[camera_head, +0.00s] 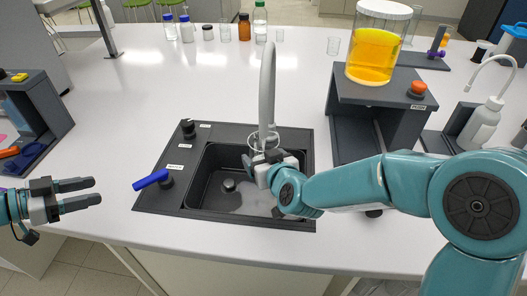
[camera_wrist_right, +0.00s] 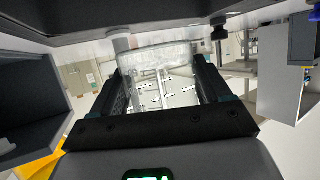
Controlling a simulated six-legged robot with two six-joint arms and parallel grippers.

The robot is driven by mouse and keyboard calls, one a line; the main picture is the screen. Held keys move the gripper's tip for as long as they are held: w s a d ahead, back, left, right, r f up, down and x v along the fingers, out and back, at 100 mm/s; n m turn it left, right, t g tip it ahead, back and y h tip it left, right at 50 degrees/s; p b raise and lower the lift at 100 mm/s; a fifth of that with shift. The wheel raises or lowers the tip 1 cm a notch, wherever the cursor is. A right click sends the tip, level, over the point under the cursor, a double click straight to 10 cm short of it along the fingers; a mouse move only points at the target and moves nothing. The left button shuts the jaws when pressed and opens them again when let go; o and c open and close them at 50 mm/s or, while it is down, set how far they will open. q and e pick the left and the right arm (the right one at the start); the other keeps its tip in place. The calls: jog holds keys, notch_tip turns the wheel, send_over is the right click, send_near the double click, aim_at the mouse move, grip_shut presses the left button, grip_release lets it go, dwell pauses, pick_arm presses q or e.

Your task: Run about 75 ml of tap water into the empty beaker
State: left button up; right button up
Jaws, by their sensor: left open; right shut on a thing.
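The clear beaker (camera_wrist_right: 158,60) is between my right gripper's fingers (camera_wrist_right: 165,85) in the right wrist view. In the head view only part of the glass shows, and its fill level cannot be read. My right gripper (camera_head: 262,160) is shut on it under the grey tap spout (camera_head: 267,85), over the black sink (camera_head: 193,207). No clear water stream can be made out. The blue tap lever (camera_head: 151,180) sticks out to the left at the sink's left side. My left gripper (camera_head: 98,191) is open and empty, left of the lever and apart from it.
A dark stand (camera_head: 345,95) with a jar of yellow liquid (camera_head: 373,55) and an orange button (camera_head: 418,88) is right of the sink. A wash bottle (camera_head: 483,123) is farther right. Several bottles line the back.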

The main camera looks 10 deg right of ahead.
dwell(0.4)
jog(key=s+d, duration=0.1)
jog(key=s, duration=0.6)
jog(key=shift+s, duration=0.15)
jog(key=shift+s, duration=0.1)
